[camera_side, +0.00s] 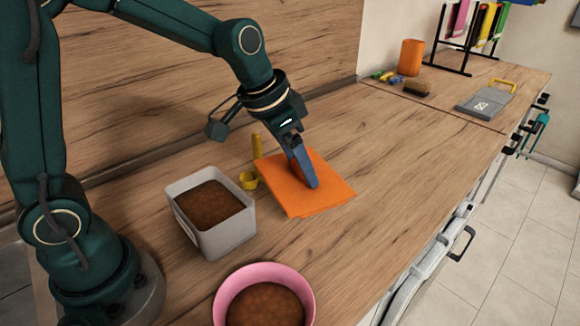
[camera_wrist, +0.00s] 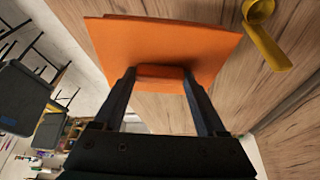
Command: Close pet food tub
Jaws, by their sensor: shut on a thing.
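The pet food tub (camera_side: 230,237) is a light grey box, open at the top and filled with brown kibble, left of centre in the side view. A flat orange square, seemingly the lid (camera_side: 285,196), lies on or just above the counter to its right. The lid also shows in the wrist view (camera_wrist: 205,45), with a raised orange handle (camera_wrist: 160,71) in its middle. My gripper (camera_side: 312,184) points down onto the lid; in the wrist view its two fingers (camera_wrist: 159,77) are shut on the handle from both sides. The lid's underside is hidden.
A yellow scoop (camera_side: 248,180) lies between tub and lid. A pink bowl (camera_side: 225,296) of kibble stands at the front. An orange cup (camera_side: 411,57), a brown brush or sponge (camera_side: 417,88) and a grey board (camera_side: 486,103) are farther back right. The counter right of the lid is clear.

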